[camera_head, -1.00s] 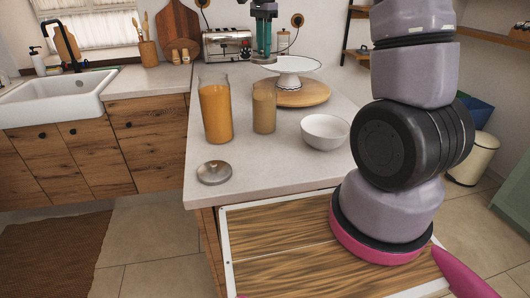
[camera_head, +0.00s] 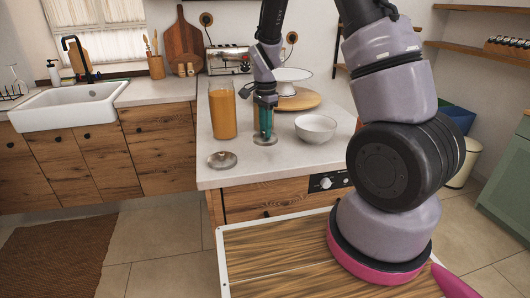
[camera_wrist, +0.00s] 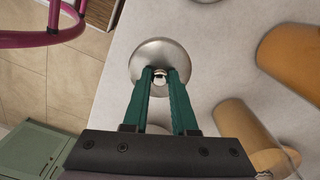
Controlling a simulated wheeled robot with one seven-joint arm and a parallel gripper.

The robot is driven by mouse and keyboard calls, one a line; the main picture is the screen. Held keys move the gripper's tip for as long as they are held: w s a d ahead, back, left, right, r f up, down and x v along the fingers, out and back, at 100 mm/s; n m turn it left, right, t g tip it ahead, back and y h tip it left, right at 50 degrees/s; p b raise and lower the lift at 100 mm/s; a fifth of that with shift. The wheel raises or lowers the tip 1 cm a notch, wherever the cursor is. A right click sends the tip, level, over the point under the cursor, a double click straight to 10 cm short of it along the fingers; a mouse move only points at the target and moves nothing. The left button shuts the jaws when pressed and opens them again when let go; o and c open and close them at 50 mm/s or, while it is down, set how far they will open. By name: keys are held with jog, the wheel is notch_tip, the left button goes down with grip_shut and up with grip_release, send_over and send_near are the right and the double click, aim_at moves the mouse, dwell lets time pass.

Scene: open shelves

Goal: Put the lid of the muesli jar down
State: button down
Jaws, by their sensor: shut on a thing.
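My gripper (camera_head: 264,140) is shut on the knob of a round silver lid (camera_head: 264,168), near the front edge of the counter. In the wrist view the green fingers of my gripper (camera_wrist: 160,78) close on the knob, with the lid (camera_wrist: 158,52) below them. The lid is level and at or just above the counter; I cannot tell whether it touches. A tan-filled jar, likely the muesli jar (camera_wrist: 245,130), stands to the right in the wrist view. In the head view my gripper mostly hides it.
A second silver lid (camera_head: 222,160) lies left of the held one. A tall orange-filled jar (camera_head: 222,112) stands behind it. A white bowl (camera_head: 316,128) is to the right. A cake stand (camera_head: 290,75) on a wooden board (camera_head: 300,100) is further back. The counter's front edge (camera_head: 290,172) is close.

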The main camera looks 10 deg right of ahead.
jog(key=shift+f, duration=3.2)
jog(key=shift+f, duration=0.1)
jog(key=c, duration=0.7)
grip_release()
